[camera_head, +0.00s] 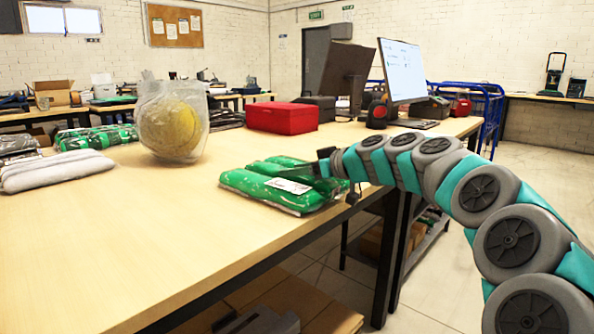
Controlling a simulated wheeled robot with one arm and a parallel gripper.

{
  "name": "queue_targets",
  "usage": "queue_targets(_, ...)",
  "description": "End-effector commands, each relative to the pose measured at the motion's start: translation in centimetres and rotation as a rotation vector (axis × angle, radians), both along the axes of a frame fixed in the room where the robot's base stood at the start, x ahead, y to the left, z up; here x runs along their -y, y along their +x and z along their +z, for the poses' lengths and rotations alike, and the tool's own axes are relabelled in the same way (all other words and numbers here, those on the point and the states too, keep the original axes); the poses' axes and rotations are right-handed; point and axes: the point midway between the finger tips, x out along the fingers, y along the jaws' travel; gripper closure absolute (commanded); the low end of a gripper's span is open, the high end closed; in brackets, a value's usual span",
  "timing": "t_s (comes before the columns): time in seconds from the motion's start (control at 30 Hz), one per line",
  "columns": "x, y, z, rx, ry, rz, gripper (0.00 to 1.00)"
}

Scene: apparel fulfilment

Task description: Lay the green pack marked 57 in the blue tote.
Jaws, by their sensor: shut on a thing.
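Green packs lie side by side near the right edge of the wooden table. The front green pack (248,186) carries a white label; its number is too small to read. Another green pack (268,168) lies just behind it. My gripper (324,169) reaches in from the right at the packs' right end, low over the table. It is shut on a green pack; my arm and the jaws hide part of the grip, and I cannot tell which pack is held. I see no blue tote that I can make out.
A clear bag with a yellow ball (172,122) stands left of the packs. Grey wrapped packs (57,171) and more green packs (97,136) lie further left. A red box (282,117) and a monitor (401,71) stand behind. The front left of the table (110,250) is clear.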

Motion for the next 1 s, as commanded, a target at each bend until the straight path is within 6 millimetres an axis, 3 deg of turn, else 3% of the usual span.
queue_targets(0.33, 0.05, 0.03, -0.29, 0.002, 0.000, -0.002, 1.00)
queue_targets(0.37, 0.06, 0.03, -0.21, 0.002, 0.000, -0.002, 0.41)
queue_targets(0.6, 0.07, 0.04, -0.15, 0.001, 0.000, -0.002, 0.14)
queue_targets(1.0, 0.61, -0.28, 0.28, 0.003, 0.001, -0.003, 0.13)
